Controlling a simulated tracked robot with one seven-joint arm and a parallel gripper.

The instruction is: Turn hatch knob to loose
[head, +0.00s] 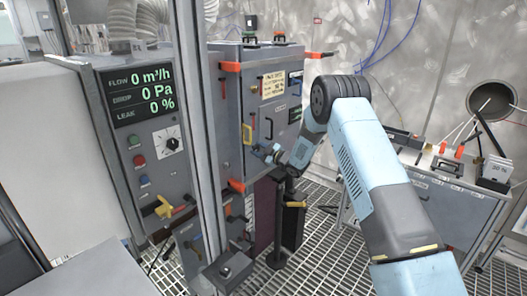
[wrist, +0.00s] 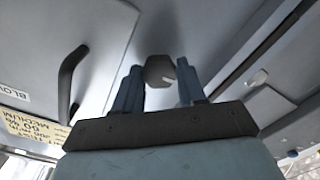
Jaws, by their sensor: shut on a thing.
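The hatch knob (wrist: 160,71) is a dark, faceted knob with a pale mark on its face, on the grey hatch panel. In the wrist view my gripper (wrist: 159,77) has its two blue fingers on either side of the knob, shut on it. The knob is too small and too covered by my gripper to make out there.
A dark curved handle (wrist: 70,80) stands out left of my gripper in the wrist view. A grey post (head: 190,120) rises left of the cabinet. A display panel (head: 140,93) reads zero flow, pressure and leak. A workbench (head: 450,190) with tools stands right.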

